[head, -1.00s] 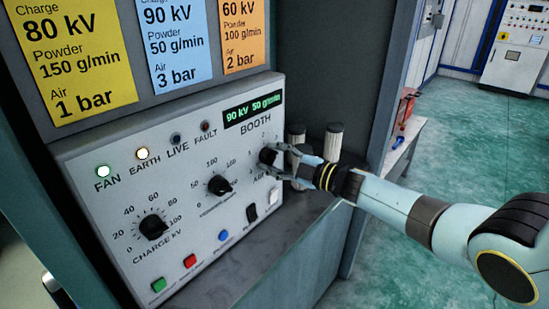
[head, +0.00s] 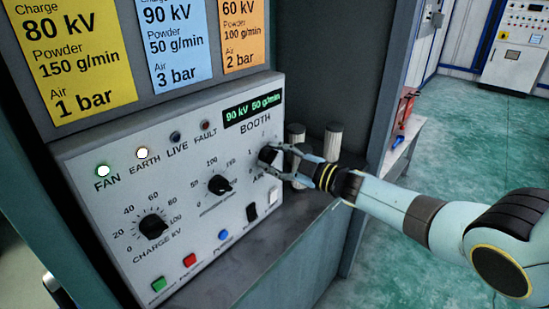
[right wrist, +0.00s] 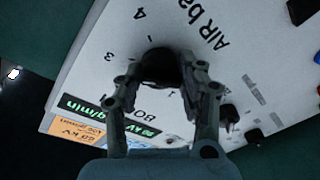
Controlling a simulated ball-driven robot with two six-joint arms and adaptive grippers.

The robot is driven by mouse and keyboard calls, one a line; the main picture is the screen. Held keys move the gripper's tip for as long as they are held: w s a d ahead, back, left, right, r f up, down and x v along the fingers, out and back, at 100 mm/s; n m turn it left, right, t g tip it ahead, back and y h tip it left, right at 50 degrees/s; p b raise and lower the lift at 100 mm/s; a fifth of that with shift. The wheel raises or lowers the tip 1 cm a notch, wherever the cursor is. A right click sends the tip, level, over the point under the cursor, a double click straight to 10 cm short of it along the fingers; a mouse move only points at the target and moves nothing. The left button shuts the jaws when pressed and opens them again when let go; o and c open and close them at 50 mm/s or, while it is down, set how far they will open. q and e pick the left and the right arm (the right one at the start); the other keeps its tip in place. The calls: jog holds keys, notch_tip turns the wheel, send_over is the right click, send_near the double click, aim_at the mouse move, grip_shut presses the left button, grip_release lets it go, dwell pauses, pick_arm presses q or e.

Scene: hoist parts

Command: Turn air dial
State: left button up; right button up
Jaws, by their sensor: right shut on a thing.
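The air dial (head: 267,155) is a black knob at the right of the grey booth panel (head: 135,190), under the lit display. My right gripper (head: 276,158) comes in from the right and is shut on the knob. In the right wrist view, the air dial (right wrist: 160,66) sits between the two fingertips of my right gripper (right wrist: 160,80). Scale numbers and part of the "AIR bar" label show around it. The fingers hide part of the knob and scale, and I cannot read where its pointer stands. My left gripper is not clearly seen.
The display (head: 252,110) reads 90 kV 50 g/min. Two other dials (head: 153,226) (head: 219,185), coloured buttons and switches share the panel. Yellow, blue and orange cards (head: 179,45) hang above. Two pale cylinders (head: 333,141) stand behind the gripper.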

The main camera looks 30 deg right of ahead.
jog(key=o, duration=1.2)
jog(key=shift+c, duration=0.2)
jog(key=shift+s+d, duration=0.1)
jog(key=v, duration=1.1)
jog(key=shift+s+d, duration=0.2)
jog(key=shift+s, duration=0.15)
jog(key=shift+f, duration=0.2)
jog(key=s+a+f+m+g+h+b, duration=0.1)
jog(key=s+f+m+g+h+b, duration=0.15)
jog(key=s+f+b, duration=0.75)
jog(key=s+a+f+m+g+h, duration=0.15)
jog(key=s+f+m, duration=0.25)
jog(key=f, duration=1.4)
jog(key=s+f+m+g+h+b, duration=0.1)
jog(key=s+f+m+h+b, duration=0.35)
jog(key=f, duration=0.95)
jog(key=s+a+f+m+g+b, duration=0.1)
jog(key=s+f+g, duration=0.4)
jog(key=s, duration=0.9)
jog(key=s+a+f+m+g+b, duration=0.1)
jog(key=s+f+g, duration=0.4)
jog(key=s+f, duration=0.6)
jog(key=s+a+b, duration=0.1)
jog(key=s+b, duration=0.1)
jog(key=s, duration=0.2)
jog(key=shift+f+m, duration=0.15)
jog(key=shift+m, duration=0.25)
